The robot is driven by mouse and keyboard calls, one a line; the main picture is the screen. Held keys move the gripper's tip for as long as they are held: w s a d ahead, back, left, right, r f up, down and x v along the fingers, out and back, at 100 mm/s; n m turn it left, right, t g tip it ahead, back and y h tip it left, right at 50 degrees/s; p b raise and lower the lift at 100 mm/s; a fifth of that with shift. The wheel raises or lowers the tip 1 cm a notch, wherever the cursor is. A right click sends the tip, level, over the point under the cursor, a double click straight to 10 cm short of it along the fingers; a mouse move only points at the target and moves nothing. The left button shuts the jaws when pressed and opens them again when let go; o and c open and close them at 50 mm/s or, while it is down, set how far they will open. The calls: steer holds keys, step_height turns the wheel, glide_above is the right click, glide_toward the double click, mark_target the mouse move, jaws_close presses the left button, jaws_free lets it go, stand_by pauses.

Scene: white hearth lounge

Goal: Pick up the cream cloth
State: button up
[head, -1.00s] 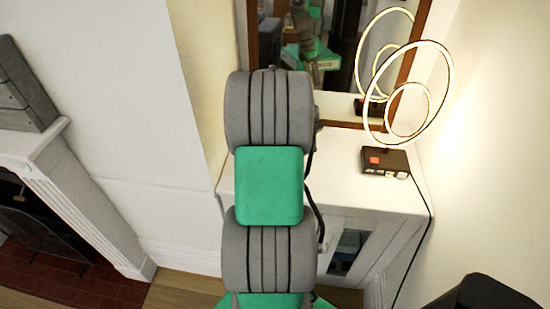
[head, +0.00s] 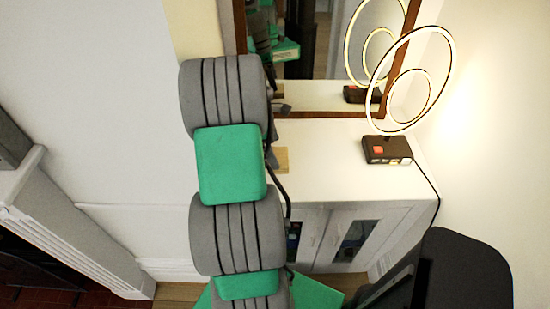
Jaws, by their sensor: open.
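I cannot make out the cream cloth in the head view. My grey and green arm rises through the middle of the picture and hides part of the white cabinet (head: 345,165) and the wall behind it. My gripper is not visible; the far end of the arm is hidden behind its nearer links.
A lit ring lamp (head: 449,62) and a dark box with a red patch (head: 378,157) stand at the cabinet's right. A small wooden piece (head: 282,160) shows beside my arm. Behind is a framed mirror (head: 318,95). A black object (head: 465,265) fills the lower right; a fireplace (head: 75,245) is left.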

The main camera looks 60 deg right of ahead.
mark_target(278, 157)
steer(key=x, duration=0.3)
steer(key=shift+s+f, duration=0.1)
steer(key=shift+f, duration=0.3)
steer(key=shift+a, duration=0.1)
steer(key=shift+c, duration=0.6)
steer(key=c, duration=1)
step_height(278, 157, up, 10)
